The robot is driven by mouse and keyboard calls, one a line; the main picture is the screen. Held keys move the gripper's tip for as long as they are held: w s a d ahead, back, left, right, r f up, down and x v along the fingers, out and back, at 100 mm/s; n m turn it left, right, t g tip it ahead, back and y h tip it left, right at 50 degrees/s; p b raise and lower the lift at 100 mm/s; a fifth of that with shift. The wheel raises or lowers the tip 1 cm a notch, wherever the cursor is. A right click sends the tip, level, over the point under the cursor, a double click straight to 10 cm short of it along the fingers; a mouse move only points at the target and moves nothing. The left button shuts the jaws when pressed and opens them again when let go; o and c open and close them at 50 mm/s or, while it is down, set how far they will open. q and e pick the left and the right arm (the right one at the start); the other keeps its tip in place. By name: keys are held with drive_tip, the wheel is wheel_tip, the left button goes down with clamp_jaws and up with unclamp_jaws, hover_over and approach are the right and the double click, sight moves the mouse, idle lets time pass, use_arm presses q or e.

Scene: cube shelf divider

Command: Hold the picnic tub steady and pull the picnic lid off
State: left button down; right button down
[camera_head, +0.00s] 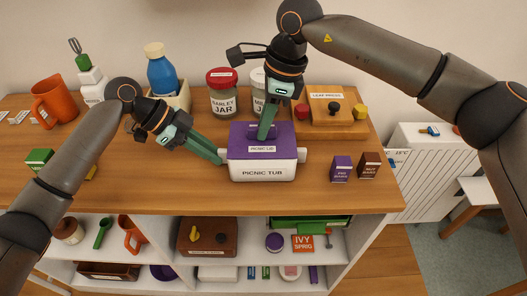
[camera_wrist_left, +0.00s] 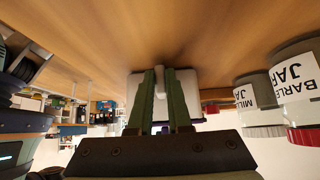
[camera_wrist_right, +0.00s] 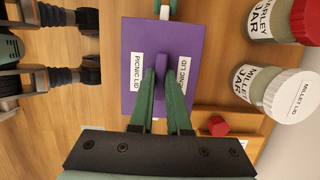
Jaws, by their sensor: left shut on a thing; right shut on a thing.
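The white picnic tub (camera_head: 263,174) stands on the wooden counter, with the purple picnic lid (camera_head: 287,142) on top of it. I cannot see a gap between them. My left gripper (camera_head: 222,159) is shut on the small white lug at the tub's left side. The lug shows between its fingers in the left wrist view, with the tub's pale wall (camera_wrist_left: 188,82) behind. My right gripper (camera_head: 263,137) comes from above and is shut on the lid's raised purple grip. The right wrist view shows the flat lid (camera_wrist_right: 186,42) with the grip between the fingertips.
Behind the tub stand the barley jar (camera_head: 222,98), the millet jar (camera_head: 258,90) and a wooden press (camera_head: 322,125). A purple box (camera_head: 341,169) and a brown box (camera_head: 369,165) stand to its right. The counter left of the tub's front is clear. Loaded shelves lie below.

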drive_tip(key=shift+r, duration=0.55)
drive_tip(key=shift+a+v, duration=0.15)
drive_tip(key=shift+v, duration=0.5)
drive_tip(key=shift+a+v, duration=0.15)
drive_tip(key=shift+v, duration=0.5)
use_arm(q)
drive_tip(key=c, duration=0.8)
unclamp_jaws()
drive_tip(key=shift+o, duration=0.2)
drive_tip(key=v, duration=1.2)
drive_tip(key=shift+s, duration=0.15)
use_arm(e)
drive_tip(key=shift+s, duration=0.1)
